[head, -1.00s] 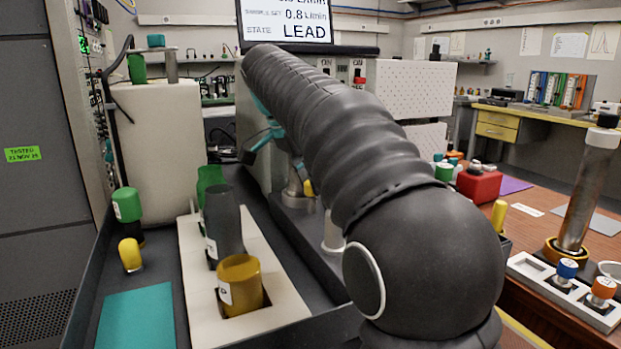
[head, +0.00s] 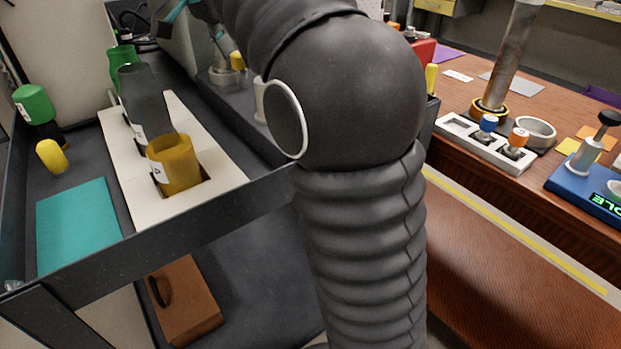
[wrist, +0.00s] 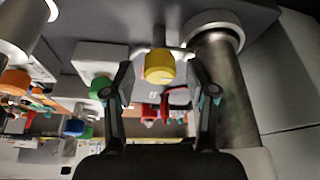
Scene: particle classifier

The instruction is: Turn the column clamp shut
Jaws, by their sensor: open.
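In the wrist view a yellow-capped knob (wrist: 158,66) on a short grey stem stands beside a thick metal column (wrist: 228,95). It looks like the column clamp's handle. My gripper (wrist: 160,78) is open, with one finger on each side of the yellow cap. I cannot tell whether either finger touches it. In the head view the yellow knob (head: 238,61) shows small beside the column's metal foot (head: 222,78). My arm and the top picture edge hide most of the column and gripper there.
The trolley's raised dark rim (head: 150,236) runs in front. A wooden bench (head: 465,95) stands right.

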